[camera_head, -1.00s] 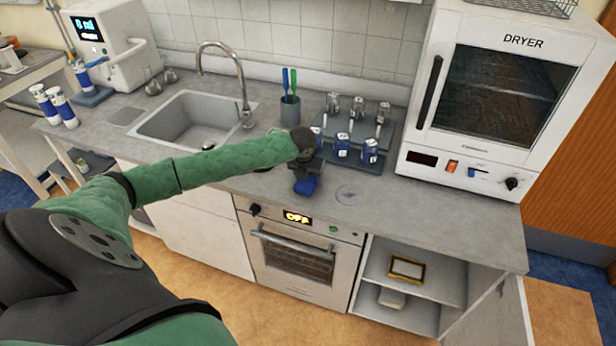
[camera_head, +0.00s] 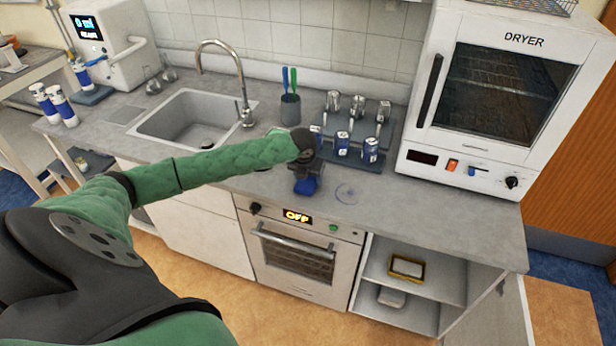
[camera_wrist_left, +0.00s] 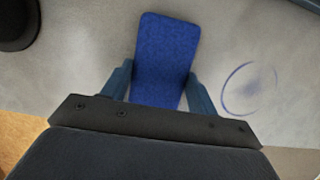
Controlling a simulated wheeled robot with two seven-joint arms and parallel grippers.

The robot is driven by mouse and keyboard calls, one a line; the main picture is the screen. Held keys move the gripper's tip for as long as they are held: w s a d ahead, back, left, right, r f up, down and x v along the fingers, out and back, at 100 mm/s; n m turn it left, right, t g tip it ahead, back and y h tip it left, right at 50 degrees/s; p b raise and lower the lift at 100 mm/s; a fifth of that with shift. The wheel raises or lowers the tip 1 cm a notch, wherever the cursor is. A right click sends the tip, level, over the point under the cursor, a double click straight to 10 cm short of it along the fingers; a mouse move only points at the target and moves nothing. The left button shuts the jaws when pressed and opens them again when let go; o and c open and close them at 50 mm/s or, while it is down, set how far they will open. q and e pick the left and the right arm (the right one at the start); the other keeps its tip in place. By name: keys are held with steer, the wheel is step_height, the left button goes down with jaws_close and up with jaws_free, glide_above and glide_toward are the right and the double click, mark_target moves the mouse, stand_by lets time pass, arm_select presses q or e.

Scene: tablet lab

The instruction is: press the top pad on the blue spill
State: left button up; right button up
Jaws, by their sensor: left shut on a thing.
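The blue spill (camera_head: 345,194) is a faint blue ring with a smudge inside, on the grey counter near its front edge. It also shows in the left wrist view (camera_wrist_left: 249,88), to the right of the pad. My left gripper (camera_head: 305,172) is shut on a blue pad (camera_head: 306,187), which shows between its fingers in the left wrist view (camera_wrist_left: 165,62). The pad is to the left of the spill, apart from it. I cannot tell whether the pad touches the counter. My right gripper is not in view.
A rack (camera_head: 384,134) with blue-labelled jars stands behind the spill, the dryer (camera_head: 500,100) to the right. A yellow-edged tray (camera_head: 390,276) lies on the open shelf below.

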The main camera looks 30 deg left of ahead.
arm_select(q)
steer(key=shift+f, duration=0.1)
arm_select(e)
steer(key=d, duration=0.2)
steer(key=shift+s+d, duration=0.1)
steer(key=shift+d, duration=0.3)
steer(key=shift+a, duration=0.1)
arm_select(q)
steer(key=shift+s+f, duration=0.1)
steer(key=shift+p, duration=0.35)
steer(key=shift+r+p, duration=1.95)
steer(key=shift+r, duration=1.6)
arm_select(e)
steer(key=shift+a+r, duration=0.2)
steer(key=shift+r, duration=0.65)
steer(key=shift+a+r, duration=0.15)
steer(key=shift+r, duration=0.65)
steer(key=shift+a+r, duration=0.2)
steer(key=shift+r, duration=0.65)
